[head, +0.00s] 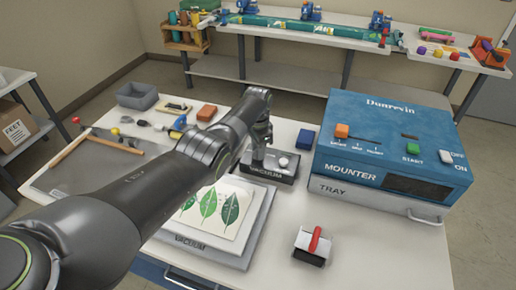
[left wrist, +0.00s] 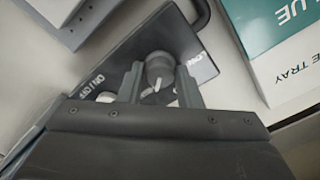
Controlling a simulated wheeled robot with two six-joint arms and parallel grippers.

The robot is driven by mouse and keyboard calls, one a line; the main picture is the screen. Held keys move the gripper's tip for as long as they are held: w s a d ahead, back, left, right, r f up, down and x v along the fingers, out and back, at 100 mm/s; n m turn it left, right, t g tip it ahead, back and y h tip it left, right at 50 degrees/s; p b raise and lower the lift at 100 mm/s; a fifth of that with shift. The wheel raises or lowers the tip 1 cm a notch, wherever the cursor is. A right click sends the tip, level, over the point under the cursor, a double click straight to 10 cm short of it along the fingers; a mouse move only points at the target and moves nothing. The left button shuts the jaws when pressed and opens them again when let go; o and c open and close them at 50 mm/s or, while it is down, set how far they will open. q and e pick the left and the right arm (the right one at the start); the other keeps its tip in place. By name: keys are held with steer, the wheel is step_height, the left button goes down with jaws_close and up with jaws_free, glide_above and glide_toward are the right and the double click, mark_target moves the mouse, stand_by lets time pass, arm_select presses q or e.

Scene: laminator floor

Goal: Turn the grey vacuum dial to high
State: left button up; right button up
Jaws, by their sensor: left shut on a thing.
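The vacuum unit (head: 268,170) is a dark box with "VACUUM" on its front, standing on the white table. My left gripper (head: 260,158) points down over its top. In the left wrist view the gripper (left wrist: 160,88) has its two fingers on either side of the round grey dial (left wrist: 159,68) and is shut on it. A white on/off knob (left wrist: 105,97) sits beside one finger. My right gripper is not in view.
The blue mounter (head: 375,140) stands right of the vacuum unit, with a small blue block (head: 305,139) between. Leaf prints (head: 228,207) lie on a vacuum plate in front. A red-handled tool (head: 313,244) stands front right. Tools and a grey bin (head: 137,95) are at left.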

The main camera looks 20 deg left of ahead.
arm_select(q)
steer(key=shift+w+r+m, duration=0.15)
steer(key=shift+m, duration=0.65)
steer(key=o, duration=1)
steer(key=shift+c, duration=0.2)
steer(key=shift+r, duration=0.45)
step_height(320, 180, up, 6)
steer(key=shift+f+p, duration=0.25)
steer(key=shift+p, duration=0.15)
step_height(320, 180, up, 11)
steer(key=b, duration=0.2)
steer(key=shift+f, duration=0.1)
